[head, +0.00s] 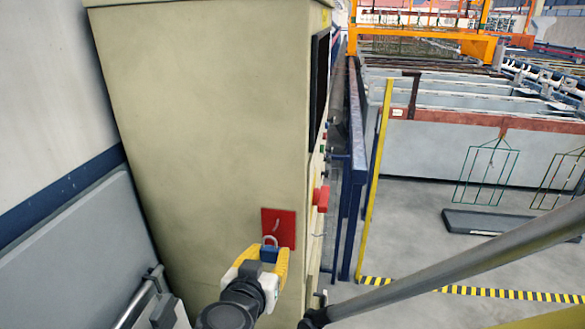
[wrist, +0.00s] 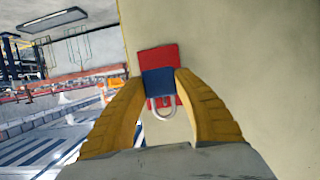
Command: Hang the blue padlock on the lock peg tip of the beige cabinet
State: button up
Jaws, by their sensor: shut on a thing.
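The beige cabinet (head: 210,110) fills the left middle of the head view. A red plate (head: 286,219) is on its face, with a small pale lock peg (head: 276,226) on it. My gripper (head: 268,259) is shut on the body of the blue padlock (head: 269,253), just in front of the plate's lower part. The silver shackle (head: 270,240) points up, just below the peg; I cannot tell whether they touch. In the wrist view, the yellow fingers (wrist: 160,82) hold the padlock (wrist: 158,84) before the red plate (wrist: 155,57). There the shackle (wrist: 163,112) shows below the body, and the peg is hidden.
A red button (head: 321,197) sticks out from the cabinet's right side. A blue post and a yellow pole (head: 376,180) stand to its right. A grey panel (head: 80,265) with a handle is at the left.

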aim_at(279, 237)
jog(key=shift+w+d+f, duration=0.1)
jog(key=shift+w+d, duration=0.1)
jog(key=shift+w, duration=0.95)
jog(key=shift+w+d+f, duration=0.1)
jog(key=shift+w+d, duration=0.05)
jog(key=shift+w, duration=0.95)
jog(key=shift+w+d+f+b, duration=0.1)
jog(key=shift+w+f+b, duration=0.6)
jog(key=shift+b, duration=0.15)
jog(key=shift+r, duration=0.1)
jog(key=o, duration=1.2)
jog(key=shift+s, duration=0.1)
